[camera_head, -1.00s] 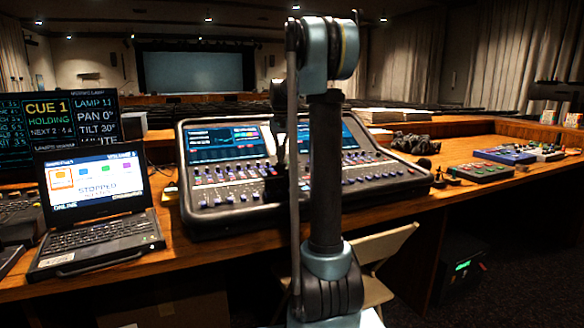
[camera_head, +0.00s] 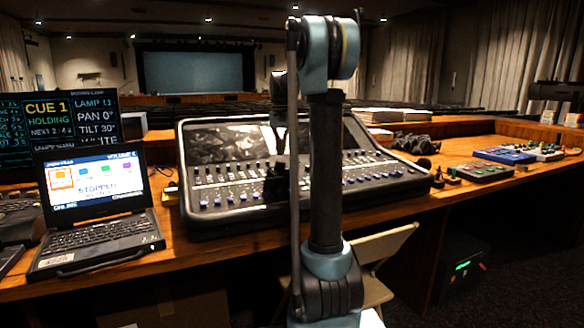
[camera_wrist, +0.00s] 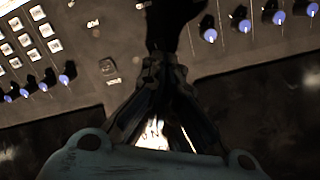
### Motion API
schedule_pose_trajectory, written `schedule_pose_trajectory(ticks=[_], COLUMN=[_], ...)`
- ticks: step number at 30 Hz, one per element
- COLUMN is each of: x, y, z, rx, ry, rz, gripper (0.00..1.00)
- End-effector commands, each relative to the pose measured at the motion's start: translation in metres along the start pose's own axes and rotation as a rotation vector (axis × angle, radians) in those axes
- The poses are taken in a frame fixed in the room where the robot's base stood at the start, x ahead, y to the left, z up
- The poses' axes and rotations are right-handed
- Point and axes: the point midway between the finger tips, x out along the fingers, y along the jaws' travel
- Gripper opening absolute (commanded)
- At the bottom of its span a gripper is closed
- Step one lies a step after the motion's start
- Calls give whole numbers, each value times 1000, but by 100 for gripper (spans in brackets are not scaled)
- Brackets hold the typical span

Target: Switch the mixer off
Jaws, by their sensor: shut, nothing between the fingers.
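The mixer (camera_head: 250,221) is a wide black desk with fader rows, standing on the wooden desk. Its screens (camera_head: 222,142) are dark, showing only grey reflections. My gripper (camera_head: 276,190) is at the middle of the mixer's panel, partly hidden by my own arm. In the wrist view my gripper (camera_wrist: 172,45) is shut and empty, pointing at the panel (camera_wrist: 125,62) between knob groups. A bright white patch with dark lettering (camera_wrist: 154,133) shows between the finger links, partly hidden. I cannot tell whether the fingertips touch the panel.
A laptop (camera_head: 100,238) reading STOPPED stands left of the mixer, with a cue monitor (camera_head: 60,122) behind it. Headphones (camera_head: 415,144) and small control boxes (camera_head: 480,172) lie to the right. A chair (camera_head: 385,250) stands in front of the desk.

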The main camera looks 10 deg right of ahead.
Motion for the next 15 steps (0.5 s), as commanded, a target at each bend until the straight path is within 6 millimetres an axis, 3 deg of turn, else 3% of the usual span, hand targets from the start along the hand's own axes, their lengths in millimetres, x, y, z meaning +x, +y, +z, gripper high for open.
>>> schedule_pose_trajectory(ticks=[15], x=[-34], y=[0], z=[0], rx=[0], ry=[0], rz=[0], gripper=[0])
